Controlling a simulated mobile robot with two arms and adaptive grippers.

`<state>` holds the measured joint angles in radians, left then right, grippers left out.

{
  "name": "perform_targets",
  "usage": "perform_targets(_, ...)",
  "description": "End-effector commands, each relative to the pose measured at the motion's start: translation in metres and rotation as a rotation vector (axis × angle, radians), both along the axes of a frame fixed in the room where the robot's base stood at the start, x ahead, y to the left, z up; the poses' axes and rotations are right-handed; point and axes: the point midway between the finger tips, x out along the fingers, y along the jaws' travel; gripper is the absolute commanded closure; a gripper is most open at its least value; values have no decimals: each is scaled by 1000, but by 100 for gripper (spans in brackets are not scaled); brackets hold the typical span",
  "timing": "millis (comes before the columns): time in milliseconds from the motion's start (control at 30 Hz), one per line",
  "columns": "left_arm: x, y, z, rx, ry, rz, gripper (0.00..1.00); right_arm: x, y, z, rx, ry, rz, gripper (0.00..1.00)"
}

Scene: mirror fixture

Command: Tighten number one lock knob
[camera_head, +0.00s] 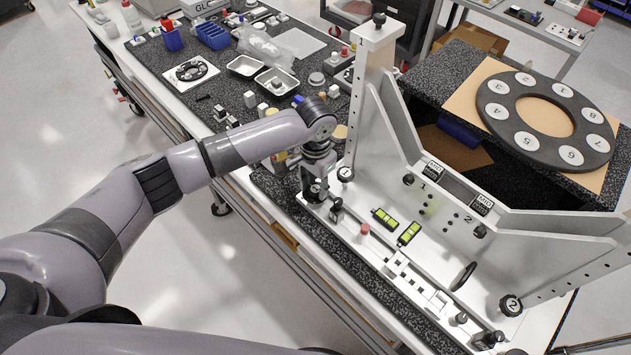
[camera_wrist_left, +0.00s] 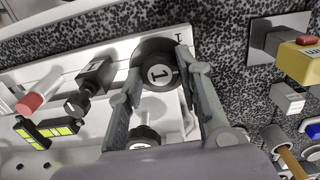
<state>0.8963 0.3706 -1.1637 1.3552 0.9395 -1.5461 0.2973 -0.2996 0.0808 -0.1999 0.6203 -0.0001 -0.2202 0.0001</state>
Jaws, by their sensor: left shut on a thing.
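The number one lock knob (camera_wrist_left: 158,75) is round and black with a white face marked 1. It sits at the end of the white fixture base. My left gripper (camera_head: 315,184) reaches down over this knob in the head view. In the left wrist view, the fingers of my left gripper (camera_wrist_left: 166,80) stand on both sides of the knob, shut on it. In the head view the gripper partly hides the knob. The number two knob (camera_head: 511,305) is at the other end of the base. My right gripper is not in view.
A knob with a white face (camera_head: 345,173) stands close beside my gripper, by the upright plate (camera_head: 374,75). Trays (camera_head: 277,82) and small parts crowd the bench behind.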

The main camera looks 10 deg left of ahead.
Motion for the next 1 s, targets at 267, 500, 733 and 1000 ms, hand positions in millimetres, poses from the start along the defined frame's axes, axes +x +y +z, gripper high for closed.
perform_targets(267,0,0,0,-1,-1,-263,96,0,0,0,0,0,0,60)
perform_targets(500,0,0,0,-1,-1,-492,96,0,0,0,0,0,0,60)
perform_targets(733,1,0,1,-2,-2,-710,96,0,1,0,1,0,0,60)
perform_targets(1000,1,0,1,-1,-2,-966,96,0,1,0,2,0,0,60)
